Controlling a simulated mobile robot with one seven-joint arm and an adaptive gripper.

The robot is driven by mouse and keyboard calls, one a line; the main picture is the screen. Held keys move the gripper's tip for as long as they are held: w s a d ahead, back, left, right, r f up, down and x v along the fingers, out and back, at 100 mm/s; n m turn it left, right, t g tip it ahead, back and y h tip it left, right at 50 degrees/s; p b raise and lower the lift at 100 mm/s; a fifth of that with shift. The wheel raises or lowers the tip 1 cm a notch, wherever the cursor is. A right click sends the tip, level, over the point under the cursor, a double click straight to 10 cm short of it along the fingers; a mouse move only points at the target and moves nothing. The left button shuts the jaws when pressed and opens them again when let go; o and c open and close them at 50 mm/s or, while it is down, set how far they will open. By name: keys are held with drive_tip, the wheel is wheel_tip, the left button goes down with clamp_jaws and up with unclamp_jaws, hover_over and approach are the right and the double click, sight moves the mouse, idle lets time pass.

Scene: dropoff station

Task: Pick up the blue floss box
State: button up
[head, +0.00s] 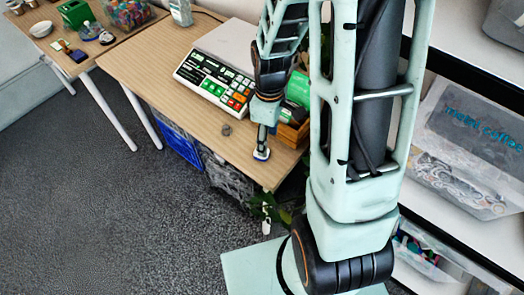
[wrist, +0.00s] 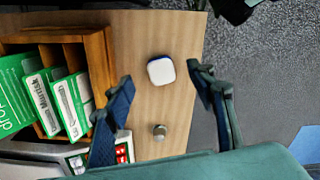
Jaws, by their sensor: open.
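The floss box (wrist: 160,70) is a small rounded square with a white top and a blue edge. It lies flat on the wooden table in the wrist view, near the table's edge. It also shows in the head view (head: 261,155) right by my fingertips. My gripper (wrist: 160,78) is open, with one finger on each side of the box and clear gaps between them. In the head view my gripper (head: 262,142) points down at the table's front right corner and partly covers the box. I cannot tell the exact height of the fingertips above the table.
A wooden organizer (wrist: 100,62) with green packs stands beside the box. A small grey round object (wrist: 159,131) is on the table. A cash register (head: 216,70) stands farther back. A second table (head: 70,42) with small items is at the left.

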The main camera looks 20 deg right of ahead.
drive_tip(key=shift+w+a+f, duration=0.1)
drive_tip(key=shift+w+f, duration=0.05)
drive_tip(key=shift+f, duration=1.75)
drive_tip(key=shift+w+f, duration=0.1)
drive_tip(key=shift+f, duration=1.75)
drive_tip(key=c, duration=0.8)
